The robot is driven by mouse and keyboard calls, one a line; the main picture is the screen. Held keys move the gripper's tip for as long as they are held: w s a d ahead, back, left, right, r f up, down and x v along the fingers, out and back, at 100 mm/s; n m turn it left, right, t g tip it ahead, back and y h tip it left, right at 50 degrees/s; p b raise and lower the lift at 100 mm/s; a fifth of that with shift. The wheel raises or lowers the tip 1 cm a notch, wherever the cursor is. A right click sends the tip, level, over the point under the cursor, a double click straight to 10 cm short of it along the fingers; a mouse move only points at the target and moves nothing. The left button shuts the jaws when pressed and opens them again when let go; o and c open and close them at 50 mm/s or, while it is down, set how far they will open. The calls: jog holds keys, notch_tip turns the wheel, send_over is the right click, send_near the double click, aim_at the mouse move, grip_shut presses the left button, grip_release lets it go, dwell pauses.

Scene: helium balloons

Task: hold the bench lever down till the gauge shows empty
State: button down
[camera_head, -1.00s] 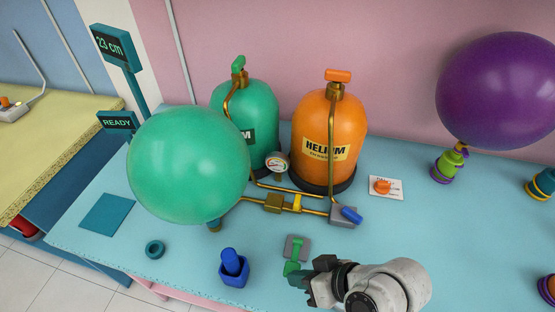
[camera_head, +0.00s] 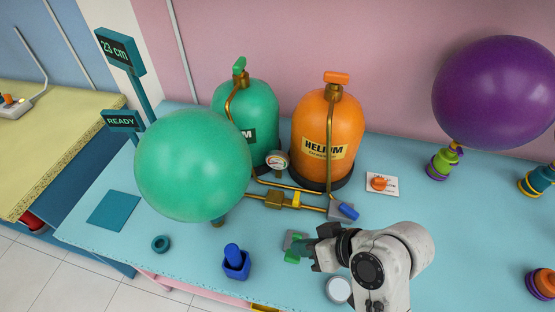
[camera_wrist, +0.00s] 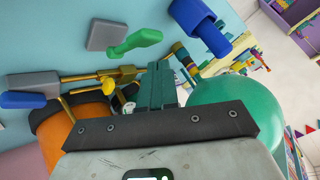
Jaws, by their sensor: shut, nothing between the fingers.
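The green lever (camera_head: 292,255) on a grey base (camera_head: 287,241) sits near the front of the bench, partly hidden behind my gripper in the head view. My gripper (camera_head: 302,249) is shut and empty, its tips over or beside the lever; contact cannot be told. In the wrist view the shut teal fingers (camera_wrist: 160,84) point away below the lever (camera_wrist: 137,41), apart in the picture. The round gauge (camera_head: 277,160) stands by the green tank; its needle is too small to read. The green balloon (camera_head: 193,166) is large and round on the left.
A blue lever (camera_head: 346,210) sits at the brass pipe's end before the orange tank (camera_head: 328,137). A blue holder (camera_head: 236,263), a teal ring (camera_head: 160,243) and an orange knob (camera_head: 379,183) are on the bench (camera_head: 450,240). A purple balloon (camera_head: 494,92) floats at right.

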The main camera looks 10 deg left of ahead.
jog(key=s+d+r, duration=0.1)
jog(key=s+d, duration=0.2)
jog(key=d, duration=0.3)
jog(key=s+d+r, duration=0.2)
jog(key=s+d, duration=0.1)
jog(key=d, duration=0.3)
jog(key=shift+s+d+r, duration=0.2)
jog(key=shift+d+r, duration=0.05)
jog(key=shift+r, duration=0.05)
dwell(0.4)
jog(key=s+d+f+m+h+b, duration=0.2)
jog(key=s+d+f+m+h, duration=0.2)
jog(key=f, duration=0.5)
jog(key=s+d+f+m+g+h+b, duration=0.1)
jog(key=s+d+f+m+h+b, duration=0.2)
jog(key=s+d+f, duration=0.5)
jog(key=d+f+m+h, duration=0.1)
jog(key=d+f, duration=0.1)
jog(key=d, duration=0.1)
jog(key=shift+s+m+h, duration=0.3)
jog(key=shift+s+h, duration=0.05)
jog(key=shift+h, duration=0.05)
